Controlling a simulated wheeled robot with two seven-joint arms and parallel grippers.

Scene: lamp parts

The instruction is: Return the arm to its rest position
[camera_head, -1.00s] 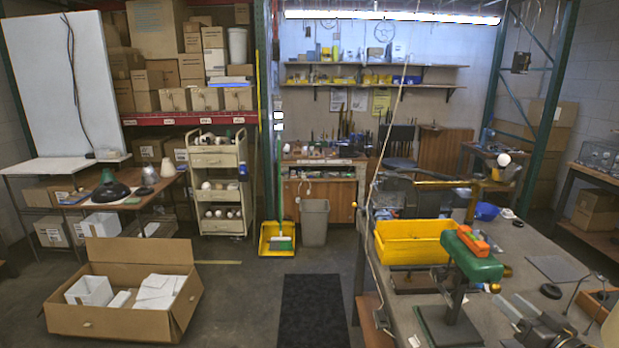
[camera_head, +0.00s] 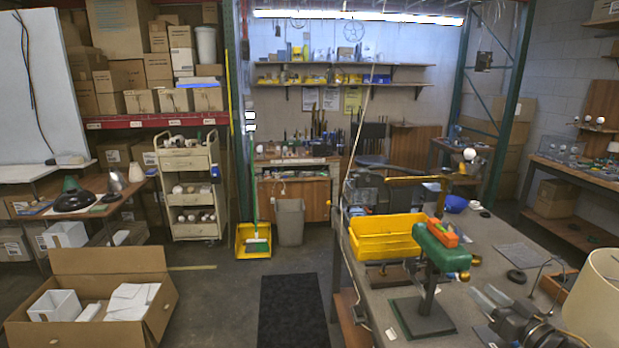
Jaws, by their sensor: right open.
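My right gripper (camera_head: 487,297) is at the lower right in the head view, over the grey workbench (camera_head: 376,310). Its pale fingers stand apart with nothing seen between them. Its arm comes in from the bottom edge. Left of it, apart in the picture, a green cylinder (camera_head: 440,252) with an orange piece (camera_head: 442,232) on top stands on a post with a dark square base (camera_head: 421,320). My left gripper is not in view.
A yellow bin (camera_head: 385,240) is on the bench left of the green cylinder. A cream lampshade (camera_head: 597,295) is at the right edge. An open carton (camera_head: 140,325) is on the floor.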

